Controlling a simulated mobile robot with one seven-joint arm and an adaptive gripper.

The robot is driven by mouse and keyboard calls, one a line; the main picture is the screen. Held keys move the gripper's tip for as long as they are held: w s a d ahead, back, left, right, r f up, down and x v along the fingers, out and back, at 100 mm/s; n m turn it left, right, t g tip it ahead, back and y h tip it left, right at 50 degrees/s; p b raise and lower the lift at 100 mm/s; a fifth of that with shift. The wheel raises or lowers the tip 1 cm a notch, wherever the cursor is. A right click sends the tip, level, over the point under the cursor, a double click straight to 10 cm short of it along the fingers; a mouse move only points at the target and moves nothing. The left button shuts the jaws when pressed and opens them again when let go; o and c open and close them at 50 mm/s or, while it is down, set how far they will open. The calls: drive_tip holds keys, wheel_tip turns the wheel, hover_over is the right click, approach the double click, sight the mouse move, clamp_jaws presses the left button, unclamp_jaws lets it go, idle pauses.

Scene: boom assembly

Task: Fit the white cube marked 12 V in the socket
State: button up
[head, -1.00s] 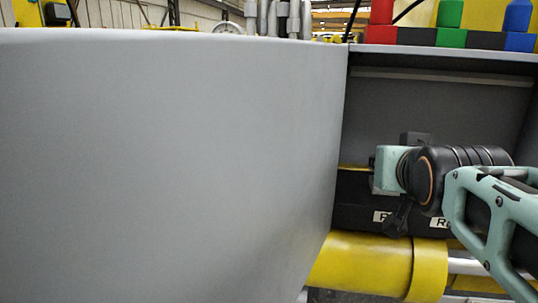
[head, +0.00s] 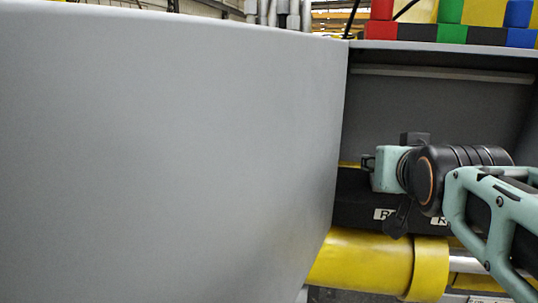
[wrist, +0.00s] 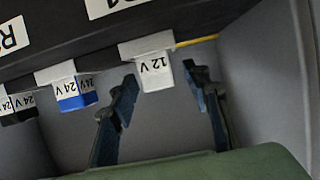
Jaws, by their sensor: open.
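The white cube marked 12 V (wrist: 155,72) sits against a white base (wrist: 146,47) on the edge of a black panel in the wrist view, its lettering upside down. Cube and base appear to touch; I cannot tell how deep it is seated. My gripper (wrist: 160,74) is open, one dark finger on each side of the cube, with visible gaps. In the head view my gripper (head: 368,163) is mostly hidden behind the wrist, and the cube cannot be seen.
A blue-and-white cube marked 24 V (wrist: 76,94) hangs left of the left finger, with darker 24 V cubes (wrist: 22,108) beyond. A yellow strip (wrist: 197,40) and grey wall (wrist: 268,75) lie right. A large grey panel (head: 160,150) fills the head view's left.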

drive_tip(key=v, duration=1.2)
idle(0.6)
